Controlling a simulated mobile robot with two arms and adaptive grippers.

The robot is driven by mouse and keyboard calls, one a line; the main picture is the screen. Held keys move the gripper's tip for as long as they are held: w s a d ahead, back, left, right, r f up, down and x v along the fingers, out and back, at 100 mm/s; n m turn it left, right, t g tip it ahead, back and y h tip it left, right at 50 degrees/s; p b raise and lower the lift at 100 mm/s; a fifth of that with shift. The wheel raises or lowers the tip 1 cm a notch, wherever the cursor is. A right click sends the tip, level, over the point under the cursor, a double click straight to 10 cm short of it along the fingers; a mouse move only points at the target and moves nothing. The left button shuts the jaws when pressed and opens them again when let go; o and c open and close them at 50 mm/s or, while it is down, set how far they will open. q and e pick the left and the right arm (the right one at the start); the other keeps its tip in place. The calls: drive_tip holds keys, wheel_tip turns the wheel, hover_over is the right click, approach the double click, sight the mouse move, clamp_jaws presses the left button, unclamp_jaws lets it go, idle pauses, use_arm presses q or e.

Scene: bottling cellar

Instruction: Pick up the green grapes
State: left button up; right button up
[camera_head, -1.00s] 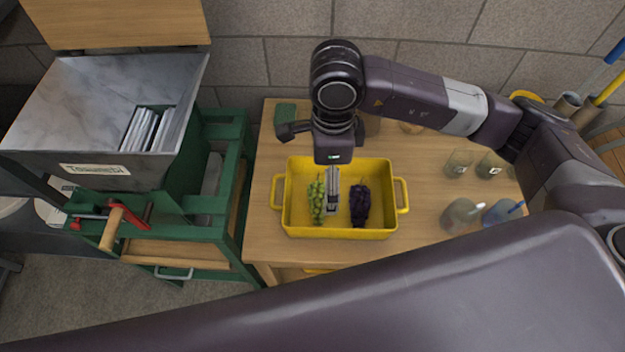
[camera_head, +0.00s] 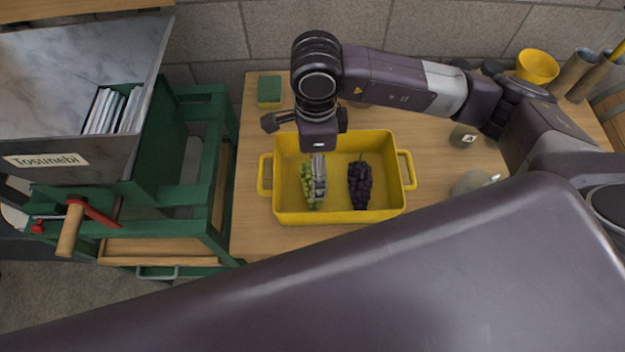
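The green grapes (camera_head: 307,190) lie in the left part of a yellow tub (camera_head: 340,217) on the wooden table. My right gripper (camera_head: 318,196) points down into the tub, over the right side of the green grapes, and hides part of them. Its fingers are seen nearly edge-on, so I cannot tell whether they are open or shut or touching the grapes. A bunch of dark purple grapes (camera_head: 360,185) lies to the right in the same tub, apart from the gripper. My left gripper is not in view.
A green-topped sponge (camera_head: 269,90) lies behind the tub. Glass jars (camera_head: 464,136) and a yellow funnel (camera_head: 537,66) stand to the right. A green wooden press frame (camera_head: 205,190) with a grey hopper (camera_head: 75,75) stands left of the table. Bare table shows left of the tub.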

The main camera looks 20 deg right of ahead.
sight(305, 171)
drive_tip(key=f, duration=0.1)
drive_tip(key=f+p, duration=0.1)
drive_tip(key=f, duration=0.1)
drive_tip(key=f+p, duration=0.1)
drive_tip(key=f, duration=0.1)
drive_tip(key=shift+s+a+f, duration=0.2)
drive_tip(key=shift+a, duration=0.05)
drive_tip(key=shift+f, duration=0.35)
drive_tip(key=shift+c, duration=0.4)
drive_tip(key=c, duration=0.6)
